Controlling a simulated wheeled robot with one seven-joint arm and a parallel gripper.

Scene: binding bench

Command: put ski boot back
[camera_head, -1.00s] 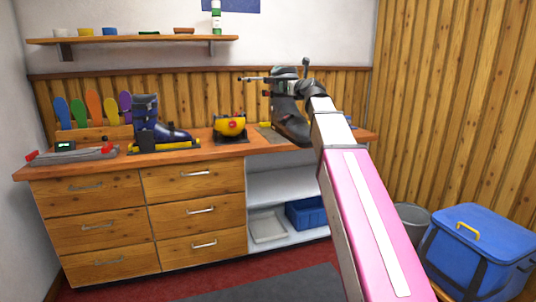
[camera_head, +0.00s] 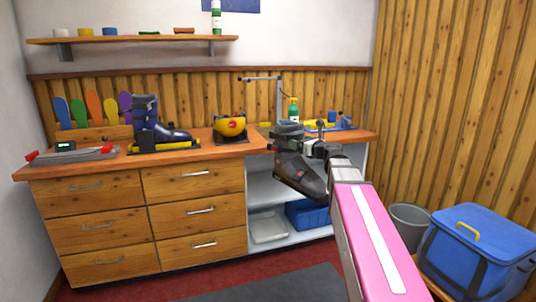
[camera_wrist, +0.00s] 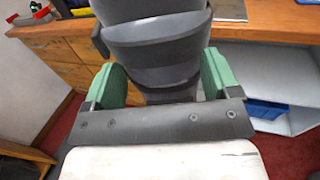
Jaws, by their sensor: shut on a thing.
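A dark grey ski boot (camera_head: 299,171) hangs in my gripper (camera_head: 318,148), in front of the bench's open shelves, its toe pointing down and to the right. In the wrist view the gripper (camera_wrist: 158,88) has its green pads on both sides of the boot's grey shaft (camera_wrist: 155,55). The boot is clear of the bench top. A blue ski boot (camera_head: 152,125) stands upright in a yellow and black holder (camera_head: 165,146) on the left half of the bench.
The wooden bench top (camera_head: 215,150) carries a yellow device (camera_head: 230,127), a grey tool with red ends (camera_head: 75,155) and a green bottle (camera_head: 293,110). A blue bin (camera_head: 305,213) sits on the lower shelf. A blue cooler box (camera_head: 480,250) and a grey bucket (camera_head: 409,220) stand at the right.

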